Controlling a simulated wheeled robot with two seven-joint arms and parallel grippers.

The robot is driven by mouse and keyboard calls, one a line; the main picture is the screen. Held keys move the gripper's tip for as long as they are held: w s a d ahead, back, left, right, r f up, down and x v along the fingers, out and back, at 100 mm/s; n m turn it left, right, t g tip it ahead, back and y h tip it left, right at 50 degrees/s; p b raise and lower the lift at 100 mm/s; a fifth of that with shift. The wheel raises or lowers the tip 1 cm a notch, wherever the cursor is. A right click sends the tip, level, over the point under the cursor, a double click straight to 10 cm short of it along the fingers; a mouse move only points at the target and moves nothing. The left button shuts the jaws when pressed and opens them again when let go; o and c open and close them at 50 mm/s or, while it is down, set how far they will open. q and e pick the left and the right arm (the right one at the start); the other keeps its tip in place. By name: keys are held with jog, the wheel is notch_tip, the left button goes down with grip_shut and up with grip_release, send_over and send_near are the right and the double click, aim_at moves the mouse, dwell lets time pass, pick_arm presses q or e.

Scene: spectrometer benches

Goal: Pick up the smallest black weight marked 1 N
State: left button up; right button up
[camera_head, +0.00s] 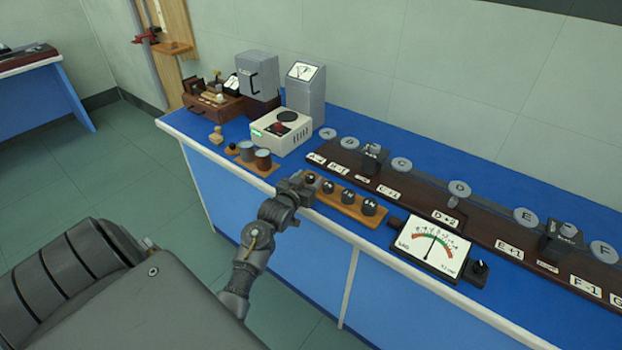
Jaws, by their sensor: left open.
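A wooden rack (339,208) on the blue bench holds a row of small black weights that get larger towards the right. The smallest weight (311,178) is at the rack's left end, partly hidden by my left gripper (304,184). My left gripper is open, right at that weight; I cannot tell whether its fingers are around it or touch it. The other weights, such as the largest one (369,206), stand clear of the gripper. Marks on the weights are too small to read. My right gripper is not in view.
A dark rail (475,228) with lettered labels runs behind the rack. A dial meter (431,246) stands to its right. A second wooden holder (239,160) with cylinders is to the left, below a white device (281,131). The bench's front edge is close to the rack.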

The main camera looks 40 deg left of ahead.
pick_arm(q)
jog(key=c, duration=1.1)
jog(key=shift+r, duration=0.5)
jog(key=s+a+r, duration=0.6)
jog(key=s+r, duration=0.6)
jog(key=shift+s+a+b, duration=0.2)
jog(key=shift+b, duration=0.1)
